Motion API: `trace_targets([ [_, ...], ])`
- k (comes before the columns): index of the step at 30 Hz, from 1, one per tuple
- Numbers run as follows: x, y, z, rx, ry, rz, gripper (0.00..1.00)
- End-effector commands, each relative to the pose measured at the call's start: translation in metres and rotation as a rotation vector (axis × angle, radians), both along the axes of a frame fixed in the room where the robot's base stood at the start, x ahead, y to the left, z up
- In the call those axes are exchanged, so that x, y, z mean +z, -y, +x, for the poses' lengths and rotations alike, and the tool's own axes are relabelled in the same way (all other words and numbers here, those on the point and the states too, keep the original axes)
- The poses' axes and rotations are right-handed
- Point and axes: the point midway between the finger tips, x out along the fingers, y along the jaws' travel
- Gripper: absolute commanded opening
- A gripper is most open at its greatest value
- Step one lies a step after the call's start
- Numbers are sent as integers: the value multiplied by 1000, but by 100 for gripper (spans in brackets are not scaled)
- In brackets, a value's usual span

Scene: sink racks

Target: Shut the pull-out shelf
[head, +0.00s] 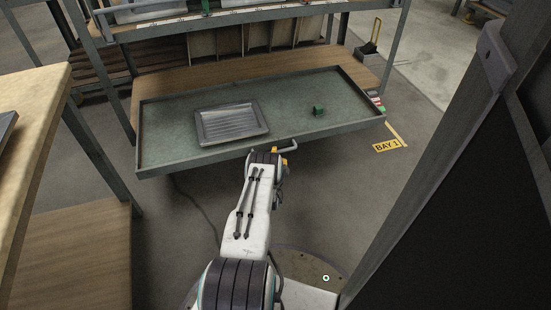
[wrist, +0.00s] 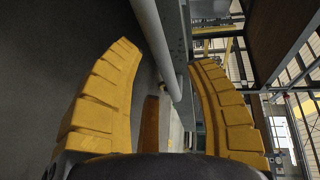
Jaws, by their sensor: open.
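The pull-out shelf (head: 165,150) is a green-topped tray with a low grey rim. It sticks out toward me from the rack. My gripper (head: 281,152) is at the middle of its front edge, partly hidden behind my own wrist. A light grey bar handle (head: 290,149) shows there. In the wrist view my yellow fingers (wrist: 163,55) are open and apart. The grey handle bar (wrist: 154,42) runs between them, nearer the top of the picture. I cannot tell whether either finger touches it.
A grey ribbed tray (head: 232,125) and a small green object (head: 318,110) lie on the shelf. A wooden-topped table (head: 35,110) stands at left and a dark upright panel (head: 470,190) at right. Open floor lies under the shelf's front.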

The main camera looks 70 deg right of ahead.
Motion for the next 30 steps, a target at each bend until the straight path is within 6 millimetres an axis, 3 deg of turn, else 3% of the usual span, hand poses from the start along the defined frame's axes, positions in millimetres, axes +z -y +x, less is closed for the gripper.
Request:
trace_targets([
  [12,-6,28,7,0,0,0,50],
  [25,-5,31,8,0,0,1,51],
  [30,-6,30,7,0,0,1,36],
])
